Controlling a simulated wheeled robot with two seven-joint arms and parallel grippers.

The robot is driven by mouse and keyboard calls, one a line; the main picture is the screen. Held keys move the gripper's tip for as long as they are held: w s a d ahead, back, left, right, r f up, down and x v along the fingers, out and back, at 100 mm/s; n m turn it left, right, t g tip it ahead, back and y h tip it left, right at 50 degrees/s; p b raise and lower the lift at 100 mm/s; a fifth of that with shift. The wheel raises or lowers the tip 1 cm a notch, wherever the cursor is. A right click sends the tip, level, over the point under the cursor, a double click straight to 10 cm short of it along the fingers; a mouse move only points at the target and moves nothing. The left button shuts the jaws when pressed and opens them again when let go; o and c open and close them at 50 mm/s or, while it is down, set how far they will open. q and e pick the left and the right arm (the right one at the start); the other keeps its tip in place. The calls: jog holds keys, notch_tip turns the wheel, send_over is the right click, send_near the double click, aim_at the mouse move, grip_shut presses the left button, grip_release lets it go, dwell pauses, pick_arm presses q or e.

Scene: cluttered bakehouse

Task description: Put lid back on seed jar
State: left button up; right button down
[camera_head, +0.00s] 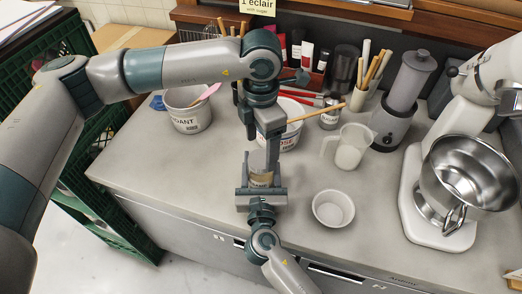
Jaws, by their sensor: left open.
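The seed jar (260,177), a small clear jar with beige contents, stands on the grey worktop near its front edge. My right gripper (261,188) reaches in from the bottom, with its fingers along both sides of the jar. My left gripper (267,150) points down from above, open, close over the top of the jar. The top of the jar is mostly hidden by my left gripper, and I cannot make out the lid.
A white bowl (333,208) and a clear measuring jug (347,148) stand to the right. A stand mixer with a steel bowl (470,172) fills the far right. White tubs (189,112) and utensils stand behind. The worktop left of the jar is clear.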

pick_arm(q)
notch_tip(320, 180, up, 8)
jog(key=shift+r, duration=0.2)
pick_arm(e)
jog(key=c, duration=0.6)
grip_release()
jog(key=shift+c, duration=0.2)
jog(key=shift+s+f, duration=0.1)
jog(key=shift+s, duration=0.05)
pick_arm(q)
notch_tip(320, 180, down, 5)
jog(key=b, duration=0.4)
jog(key=shift+r+b, duration=0.2)
jog(key=shift+b, duration=0.1)
pick_arm(e)
jog(key=s, duration=1.6)
pick_arm(q)
jog(key=shift+f, duration=0.1)
pick_arm(e)
jog(key=shift+s+d, duration=0.1)
jog(key=shift+s, duration=0.45)
